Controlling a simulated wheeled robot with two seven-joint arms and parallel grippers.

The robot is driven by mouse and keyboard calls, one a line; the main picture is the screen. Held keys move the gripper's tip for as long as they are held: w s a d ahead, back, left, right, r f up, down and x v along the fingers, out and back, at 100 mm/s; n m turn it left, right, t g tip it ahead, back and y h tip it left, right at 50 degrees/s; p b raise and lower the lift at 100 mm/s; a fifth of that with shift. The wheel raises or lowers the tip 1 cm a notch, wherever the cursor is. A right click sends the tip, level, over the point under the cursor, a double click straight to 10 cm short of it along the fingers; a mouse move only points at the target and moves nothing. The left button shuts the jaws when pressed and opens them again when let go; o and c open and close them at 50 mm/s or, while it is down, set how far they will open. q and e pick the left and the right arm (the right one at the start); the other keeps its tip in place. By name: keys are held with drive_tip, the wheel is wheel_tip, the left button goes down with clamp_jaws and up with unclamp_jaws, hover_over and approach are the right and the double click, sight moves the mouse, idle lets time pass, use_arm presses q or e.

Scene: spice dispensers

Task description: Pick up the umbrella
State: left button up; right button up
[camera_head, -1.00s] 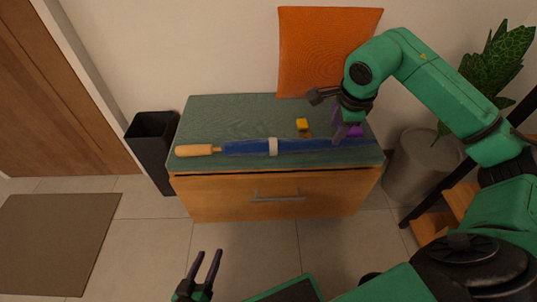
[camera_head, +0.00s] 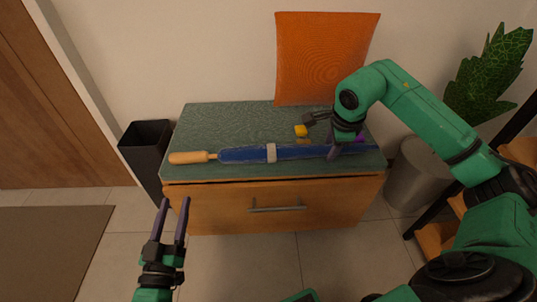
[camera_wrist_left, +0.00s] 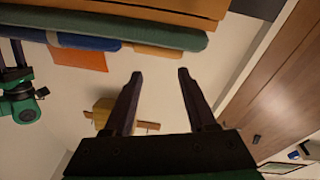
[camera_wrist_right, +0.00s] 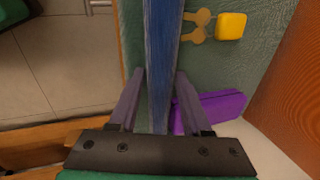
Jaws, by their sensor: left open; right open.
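The umbrella (camera_head: 240,155) is folded and blue, with a pale wooden handle at its left end and a white band. It lies lengthwise along the cabinet top. My right gripper (camera_head: 320,137) is open at the umbrella's right part. In the right wrist view the umbrella (camera_wrist_right: 162,40) runs between the spread fingers of this gripper (camera_wrist_right: 160,74). My left gripper (camera_head: 175,202) is open and empty in front of the cabinet's left part, apart from the umbrella. The left wrist view shows its spread fingers (camera_wrist_left: 160,74) and part of the umbrella (camera_wrist_left: 90,42).
The cabinet (camera_head: 222,122) has a green top and a drawer with a handle. A yellow-tagged key set (camera_wrist_right: 231,26) and a purple object (camera_wrist_right: 215,107) lie close to my right gripper. An orange panel (camera_head: 325,55) stands behind. A black bin (camera_head: 147,133) stands left, a potted plant right.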

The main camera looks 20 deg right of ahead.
drive_tip(key=shift+f, duration=0.1)
clamp_jaws()
idle(0.4)
